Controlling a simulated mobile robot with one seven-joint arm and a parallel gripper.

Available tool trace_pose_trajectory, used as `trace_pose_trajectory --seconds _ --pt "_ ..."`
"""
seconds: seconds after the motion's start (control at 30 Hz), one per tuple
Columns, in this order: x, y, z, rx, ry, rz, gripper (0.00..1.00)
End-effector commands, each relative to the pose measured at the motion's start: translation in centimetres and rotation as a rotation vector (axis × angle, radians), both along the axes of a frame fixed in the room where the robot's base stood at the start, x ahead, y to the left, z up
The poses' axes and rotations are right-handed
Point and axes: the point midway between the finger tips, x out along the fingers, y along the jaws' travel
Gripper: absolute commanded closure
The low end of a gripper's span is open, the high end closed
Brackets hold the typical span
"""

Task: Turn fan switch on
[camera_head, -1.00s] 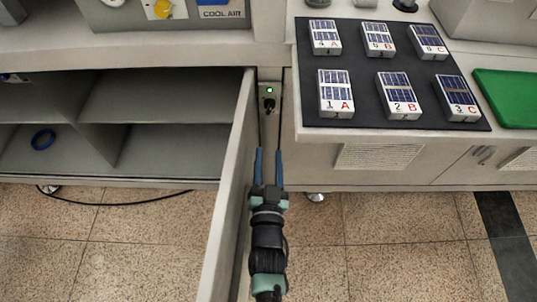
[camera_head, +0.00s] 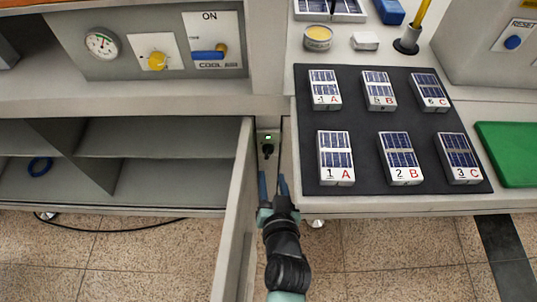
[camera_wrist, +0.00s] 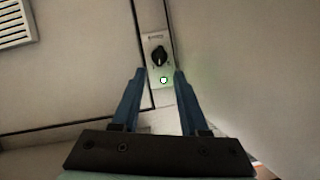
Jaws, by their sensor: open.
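A small plate with a black rotary knob (camera_head: 267,149) and a lit green lamp (camera_head: 268,138) sits in the narrow gap between the open cabinet door (camera_head: 237,205) and the right-hand cabinet. In the wrist view the knob (camera_wrist: 158,56) stands upright beside the lamp (camera_wrist: 164,80); its label is too small to read, so I cannot tell whether it is the fan switch. My gripper (camera_head: 272,176) is open and empty in front of the plate, fingers pointing at it. In the wrist view the fingers (camera_wrist: 159,72) frame the knob and lamp, apparently without touching the knob.
The door stands close on my gripper's left, the right-hand counter close on its right. An upper-left panel holds a gauge (camera_head: 101,43), a yellow knob (camera_head: 157,60) and a blue-handled COOL AIR switch (camera_head: 208,55) marked ON. Labelled blocks lie on a black mat (camera_head: 372,117).

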Motion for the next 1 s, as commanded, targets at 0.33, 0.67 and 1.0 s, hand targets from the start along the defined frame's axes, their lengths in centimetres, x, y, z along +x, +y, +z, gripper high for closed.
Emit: trace_pose_trajectory --seconds 0.33,0.67,1.0 --pt "6.0 0.6 -2.3 0.000 -0.001 0.000 0.56" --pt "8.2 0.9 -3.2 0.000 -0.001 0.000 0.56" --pt "8.3 0.9 -3.3 0.000 -0.001 0.000 0.69"
